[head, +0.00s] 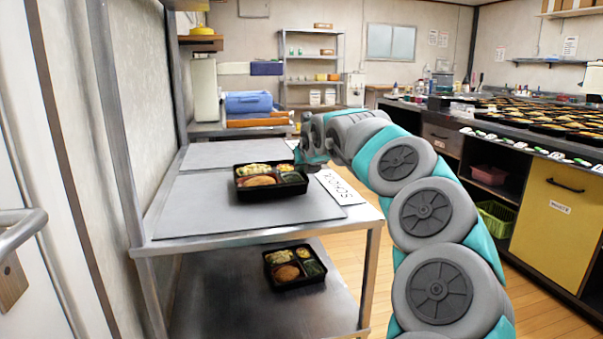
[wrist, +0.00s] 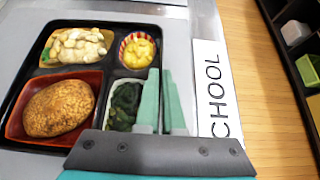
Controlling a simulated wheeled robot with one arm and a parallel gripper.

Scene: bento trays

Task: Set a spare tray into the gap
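A black bento tray (head: 272,193) with food in its compartments is on the grey mat of the upper shelf. In the wrist view the tray (wrist: 109,84) shows a brown patty, a pale side dish, a yellow cup and dark greens. My gripper (head: 303,160) is at its right side. In the wrist view the gripper fingers (wrist: 161,74) are close together, one inside the tray by the greens and one outside, pinching the right wall. Whether the tray is lifted is not clear. A second filled tray (head: 295,283) is on the lower shelf.
A label reading "SCHOOL" (wrist: 210,85) lies right of the tray. Rows of filled trays (head: 545,118) cover the long counter at right; no gap can be made out there. Wooden floor (head: 545,305) lies between shelf and counter.

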